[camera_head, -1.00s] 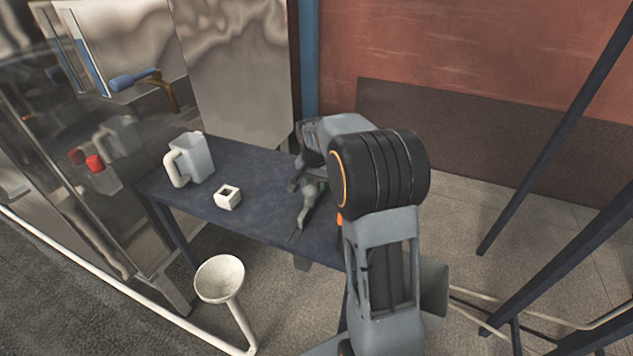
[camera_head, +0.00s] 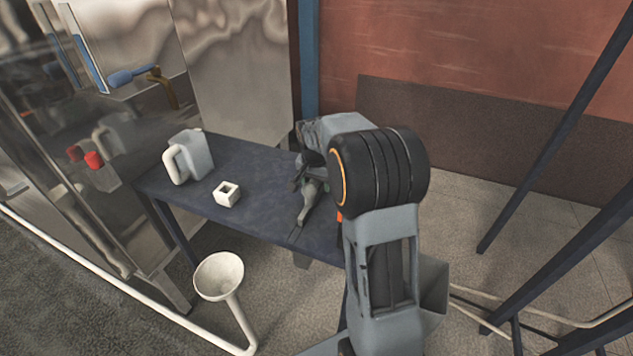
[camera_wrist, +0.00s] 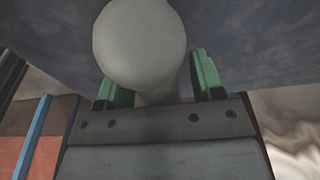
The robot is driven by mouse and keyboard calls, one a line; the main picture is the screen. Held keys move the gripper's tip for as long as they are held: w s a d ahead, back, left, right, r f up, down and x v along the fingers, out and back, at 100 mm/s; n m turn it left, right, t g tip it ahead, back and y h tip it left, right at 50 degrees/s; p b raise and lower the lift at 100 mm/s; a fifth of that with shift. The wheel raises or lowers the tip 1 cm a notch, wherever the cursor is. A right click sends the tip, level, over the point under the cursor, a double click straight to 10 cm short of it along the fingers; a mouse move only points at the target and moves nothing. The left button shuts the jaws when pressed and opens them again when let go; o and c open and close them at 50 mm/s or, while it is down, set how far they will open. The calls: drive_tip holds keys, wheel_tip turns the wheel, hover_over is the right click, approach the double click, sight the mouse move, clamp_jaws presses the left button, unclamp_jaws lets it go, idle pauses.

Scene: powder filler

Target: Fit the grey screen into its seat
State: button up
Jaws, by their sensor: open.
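My gripper (camera_wrist: 155,82) shows in the wrist view with its two green fingers apart. A pale grey piece with a round, smooth head (camera_wrist: 139,42) and a narrower stem lies between and just beyond the fingers. I cannot tell whether the fingers touch it, or whether it is the grey screen. In the head view a grey piece (camera_head: 309,193) shows at the right end of the dark table, just under my gripper, partly hidden by my arm. No seat for the screen can be made out for certain.
A glossy machine (camera_head: 95,200) is at left. The table's middle is clear.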

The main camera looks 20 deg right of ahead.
wheel_tip(320, 180, up, 14)
drive_tip(key=s+a, duration=0.1)
drive_tip(key=shift+s+a, duration=0.2)
drive_tip(key=shift+a, duration=0.1)
drive_tip(key=shift+s+f, duration=0.1)
idle(0.4)
drive_tip(key=s+a+f+n+t+p, duration=0.1)
drive_tip(key=s+a+n, duration=0.3)
drive_tip(key=s, duration=0.6)
drive_tip(key=s+a+f+n+t+y+p, duration=0.1)
drive_tip(key=s+a+f+n, duration=0.3)
drive_tip(key=s, duration=0.6)
drive_tip(key=shift+a+n+p, duration=0.3)
drive_tip(key=shift+a+n, duration=0.3)
drive_tip(key=shift+a, duration=0.1)
drive_tip(key=shift+s+f+y, duration=0.25)
drive_tip(key=shift+f+y, duration=0.05)
drive_tip(key=shift+c, duration=0.3)
